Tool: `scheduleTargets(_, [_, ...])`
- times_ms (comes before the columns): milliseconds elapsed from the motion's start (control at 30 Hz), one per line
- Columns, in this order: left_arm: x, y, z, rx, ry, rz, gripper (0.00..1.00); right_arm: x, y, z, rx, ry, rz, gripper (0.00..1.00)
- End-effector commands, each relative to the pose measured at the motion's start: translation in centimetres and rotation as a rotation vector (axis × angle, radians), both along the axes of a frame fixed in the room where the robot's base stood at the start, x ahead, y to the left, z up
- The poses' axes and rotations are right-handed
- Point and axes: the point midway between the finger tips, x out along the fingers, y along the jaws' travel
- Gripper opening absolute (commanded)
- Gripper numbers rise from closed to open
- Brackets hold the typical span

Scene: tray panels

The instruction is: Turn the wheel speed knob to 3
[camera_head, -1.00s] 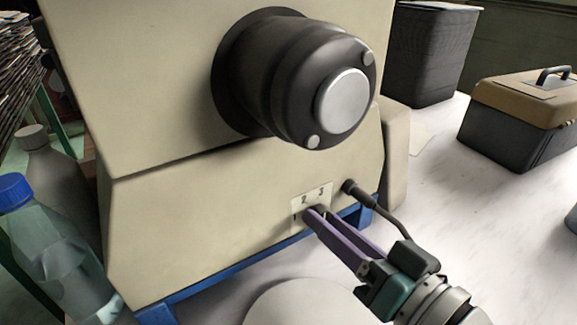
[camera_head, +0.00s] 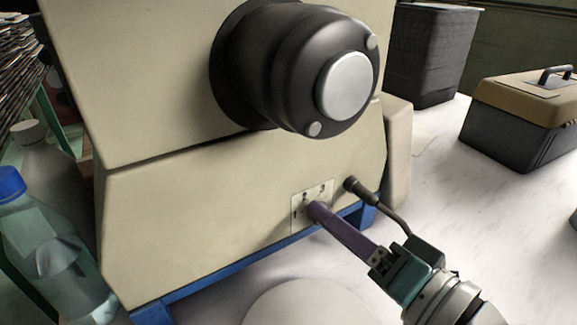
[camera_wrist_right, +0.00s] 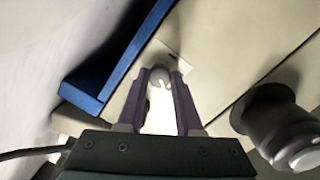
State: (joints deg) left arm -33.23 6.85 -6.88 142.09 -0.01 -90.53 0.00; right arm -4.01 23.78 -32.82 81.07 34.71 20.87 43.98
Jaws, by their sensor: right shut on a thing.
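The wheel speed knob (camera_wrist_right: 159,75) is a small grey round knob with a white mark, on the sloped cream front of the machine. My right gripper (camera_head: 316,209) reaches it from the lower right with purple fingers. In the right wrist view its two fingertips (camera_wrist_right: 160,80) are shut on the knob, one on each side. In the head view one finger covers the other and hides most of the knob. The white number plate (camera_head: 324,188) is partly visible; its digits are too blurred to read surely, so the setting cannot be told. My left gripper is not in view.
A large dark wheel hub (camera_head: 345,85) juts out above the knob. A bottle (camera_head: 50,250) stands at left, a toolbox (camera_head: 515,120) and dark bin (camera_head: 432,55) at right. A blue frame (camera_head: 230,262) runs below.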

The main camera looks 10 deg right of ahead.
Motion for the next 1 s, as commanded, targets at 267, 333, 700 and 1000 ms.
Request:
scheduleTargets(267, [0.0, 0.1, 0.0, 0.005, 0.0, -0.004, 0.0, 0.0, 0.0, -0.1, 0.002, 0.003, -0.001, 0.35])
scheduleTargets(333, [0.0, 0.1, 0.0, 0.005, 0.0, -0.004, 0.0, 0.0, 0.0, 0.0, 0.001, 0.002, -0.001, 0.43])
scheduleTargets(700, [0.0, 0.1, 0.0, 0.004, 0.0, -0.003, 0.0, 0.0, 0.0, 0.0, 0.0, 0.0, 0.0, 0.64])
scheduleTargets(1000, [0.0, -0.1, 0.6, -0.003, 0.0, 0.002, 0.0, -3.0, -1.2, 0.2, -0.002, 0.005, 0.001, 0.64])
